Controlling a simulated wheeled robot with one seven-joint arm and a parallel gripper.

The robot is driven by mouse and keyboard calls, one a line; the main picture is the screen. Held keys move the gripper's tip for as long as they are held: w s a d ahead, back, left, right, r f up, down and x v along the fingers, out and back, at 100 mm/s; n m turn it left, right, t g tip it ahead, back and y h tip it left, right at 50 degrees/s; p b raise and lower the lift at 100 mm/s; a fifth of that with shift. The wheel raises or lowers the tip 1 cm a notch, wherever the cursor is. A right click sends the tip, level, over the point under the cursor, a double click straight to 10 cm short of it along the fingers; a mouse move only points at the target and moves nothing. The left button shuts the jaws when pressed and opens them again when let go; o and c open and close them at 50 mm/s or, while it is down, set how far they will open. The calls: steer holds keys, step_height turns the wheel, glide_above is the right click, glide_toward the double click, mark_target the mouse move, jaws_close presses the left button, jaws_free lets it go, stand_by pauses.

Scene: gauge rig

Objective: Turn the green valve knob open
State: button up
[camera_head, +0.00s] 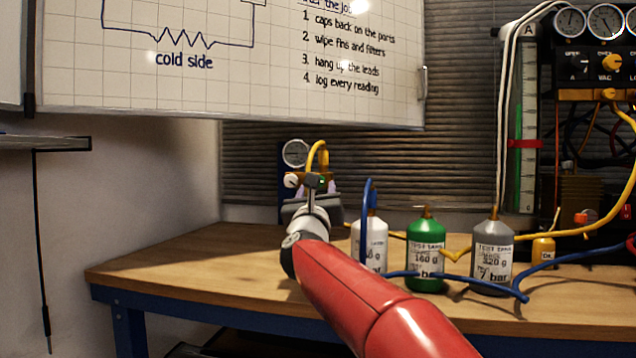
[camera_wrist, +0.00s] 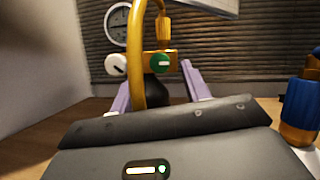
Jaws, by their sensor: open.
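The green valve knob (camera_wrist: 159,64) is round with a white bar lying about level across its face. It sits on the right of a small brass block (camera_wrist: 140,63) in the wrist view. A white knob (camera_wrist: 116,65) with a dark mark is on the block's left. My gripper (camera_wrist: 156,77) is open, its two lavender fingers apart, one towards each side of the block. Nothing is seen between them touching the green knob. A yellow hose (camera_wrist: 135,50) passes in front, between the two knobs.
A round gauge (camera_head: 295,153) is above the knobs. White, green (camera_head: 426,255) and grey (camera_head: 492,250) bottles stand to the right on the wooden bench (camera_head: 190,255), with blue and yellow hoses among them. The bench's left end is clear. A whiteboard (camera_head: 240,70) hangs above.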

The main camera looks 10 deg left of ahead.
steer(key=x, duration=0.2)
steer(key=shift+w+r+p, duration=0.1)
steer(key=shift+w+p, duration=0.2)
steer(key=shift+p, duration=0.05)
steer(key=c, duration=1)
